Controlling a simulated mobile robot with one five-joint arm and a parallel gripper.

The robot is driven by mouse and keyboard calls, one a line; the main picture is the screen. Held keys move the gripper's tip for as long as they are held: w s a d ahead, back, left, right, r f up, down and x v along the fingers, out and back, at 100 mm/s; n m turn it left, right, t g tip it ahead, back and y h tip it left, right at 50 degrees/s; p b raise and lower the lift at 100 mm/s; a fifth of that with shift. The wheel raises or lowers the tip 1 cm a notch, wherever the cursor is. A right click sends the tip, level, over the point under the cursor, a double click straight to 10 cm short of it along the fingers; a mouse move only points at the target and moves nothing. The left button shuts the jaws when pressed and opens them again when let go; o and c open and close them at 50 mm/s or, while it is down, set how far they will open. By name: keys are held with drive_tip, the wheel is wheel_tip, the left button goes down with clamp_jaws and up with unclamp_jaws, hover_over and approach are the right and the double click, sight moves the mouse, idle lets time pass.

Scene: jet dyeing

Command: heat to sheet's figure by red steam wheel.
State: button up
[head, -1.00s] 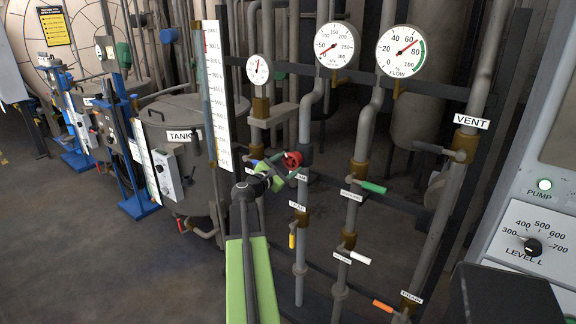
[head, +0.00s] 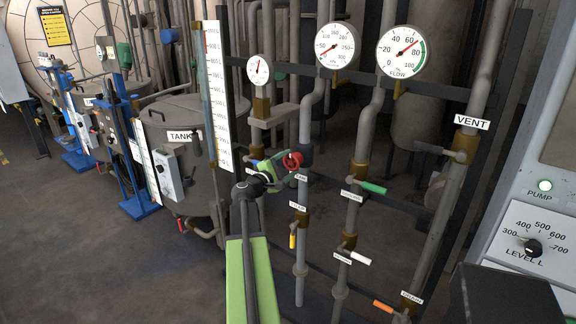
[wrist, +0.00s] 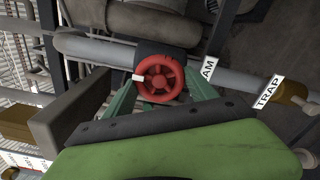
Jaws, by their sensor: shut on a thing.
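The task's sheet cannot be made out.
A kPa gauge (head: 334,46) and a flow gauge (head: 400,53), needle a little above 60, stand above the pipes. A green-handled valve (head: 373,187) and a white-handled valve (head: 361,258) are to the right. The tank (head: 188,108) is left.

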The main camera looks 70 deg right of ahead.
idle(0.4)
drive_tip(key=o, duration=1.4)
drive_tip(key=shift+c, duration=0.2)
drive_tip(key=shift+a, duration=0.1)
drive_tip(key=v, duration=1.7)
drive_tip(key=shift+a, duration=0.15)
